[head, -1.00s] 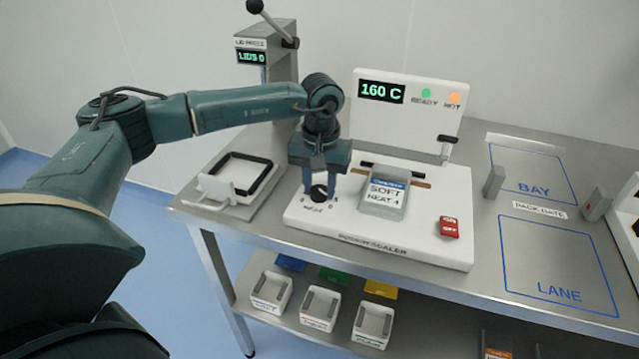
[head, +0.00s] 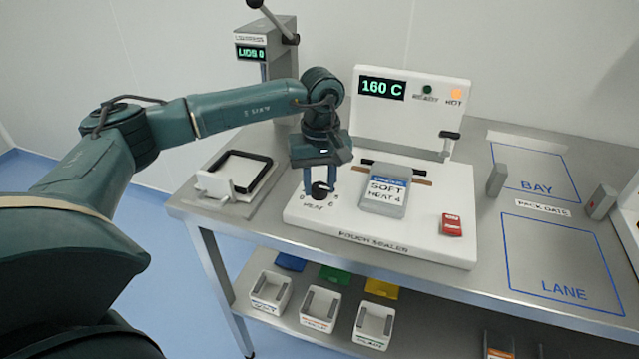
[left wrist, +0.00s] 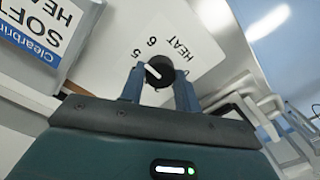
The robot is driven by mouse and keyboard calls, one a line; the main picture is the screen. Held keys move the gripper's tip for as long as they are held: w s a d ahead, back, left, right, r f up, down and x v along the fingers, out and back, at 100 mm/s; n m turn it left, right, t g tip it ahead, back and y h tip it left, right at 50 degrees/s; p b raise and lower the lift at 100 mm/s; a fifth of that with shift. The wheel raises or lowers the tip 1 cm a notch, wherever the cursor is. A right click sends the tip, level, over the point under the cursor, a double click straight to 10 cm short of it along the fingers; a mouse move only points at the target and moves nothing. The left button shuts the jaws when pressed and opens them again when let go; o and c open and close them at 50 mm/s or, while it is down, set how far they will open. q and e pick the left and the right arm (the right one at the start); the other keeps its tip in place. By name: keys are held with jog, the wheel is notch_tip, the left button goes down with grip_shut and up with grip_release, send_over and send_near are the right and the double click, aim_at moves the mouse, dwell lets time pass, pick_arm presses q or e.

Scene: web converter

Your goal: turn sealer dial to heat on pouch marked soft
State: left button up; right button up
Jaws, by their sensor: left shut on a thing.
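The pouch sealer (head: 350,235) is a white machine on the steel bench. Its display (head: 382,89) reads 160 C, the READY lamp (head: 427,90) is dark and the HOT lamp (head: 456,94) is orange. The grey pouch (head: 384,194) on it reads SOFT, HEAT 4. My left gripper (head: 321,192) points down, shut on the black heat dial (head: 319,189). In the left wrist view my left gripper (left wrist: 157,78) has a finger on either side of the dial (left wrist: 155,73). Its white pointer shows, near printed 5 and 6; other numbers are hidden. My right gripper is out of view.
A red switch (head: 452,224) and a lever (head: 449,140) are on the sealer's right. A lid press (head: 268,45) and a tray (head: 245,178) stand left. Several bins (head: 318,309) sit on the lower shelf. LANE (head: 560,262) and BAY (head: 535,170) areas are bare.

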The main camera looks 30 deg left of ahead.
aim_at(318, 186)
pick_arm(q)
jog(key=n, duration=0.3)
jog(key=shift+n+b, duration=0.35)
jog(key=shift+n, duration=0.05)
jog(key=n, duration=0.6)
jog(key=shift+a+r+b, duration=0.1)
jog(key=shift+b, duration=0.2)
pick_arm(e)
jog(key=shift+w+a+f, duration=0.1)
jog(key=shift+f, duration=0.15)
pick_arm(q)
jog(key=shift+n, duration=0.3)
jog(key=o, duration=1)
notch_tip(318, 186, up, 13)
jog(key=shift+r+b, duration=0.1)
jog(key=shift+b, duration=0.2)
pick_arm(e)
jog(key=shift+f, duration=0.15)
